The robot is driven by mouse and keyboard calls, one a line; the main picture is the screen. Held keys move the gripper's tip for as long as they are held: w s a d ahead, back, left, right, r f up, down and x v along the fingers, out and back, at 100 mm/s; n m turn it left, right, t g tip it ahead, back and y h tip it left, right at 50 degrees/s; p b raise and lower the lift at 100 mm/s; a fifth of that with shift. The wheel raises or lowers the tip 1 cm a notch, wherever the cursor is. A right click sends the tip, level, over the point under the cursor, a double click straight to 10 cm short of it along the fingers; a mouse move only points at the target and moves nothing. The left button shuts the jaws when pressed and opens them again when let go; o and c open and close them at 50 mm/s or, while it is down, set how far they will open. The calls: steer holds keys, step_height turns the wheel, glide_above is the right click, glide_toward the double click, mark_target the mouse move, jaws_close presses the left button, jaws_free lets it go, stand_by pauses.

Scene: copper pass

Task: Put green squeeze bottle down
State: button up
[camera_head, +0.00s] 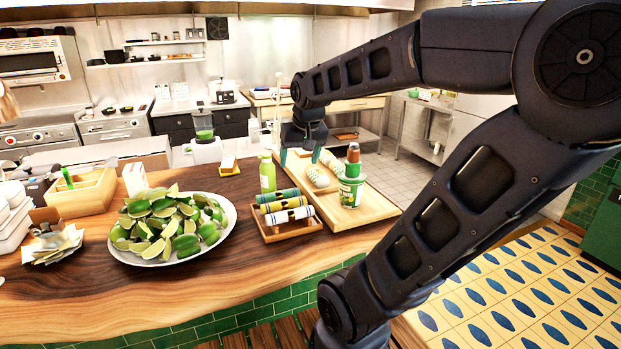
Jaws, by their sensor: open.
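A green squeeze bottle (267,176) stands upright on the wooden counter, behind a small wooden tray of rolled cloths. My gripper (299,157) is open, its teal fingertips apart, just to the right of the bottle's top and a little above it in the picture. Nothing shows between the fingers. The bottle's lower end is partly hidden by the rolled cloths, so its base on the counter is not fully visible.
A platter (118,255) of limes lies left of the small cloth tray (290,233). A wooden board (375,208) at right bears a green-and-white tub (351,193) and a pale patterned item (318,176). Bare counter (190,287) lies in front of the platter.

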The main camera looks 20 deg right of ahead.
steer(key=s+f, duration=0.2)
steer(key=s, duration=0.7)
steer(key=shift+a+n, duration=0.25)
steer(key=shift+n, duration=0.05)
steer(key=shift+f, duration=0.1)
stand_by(0.6)
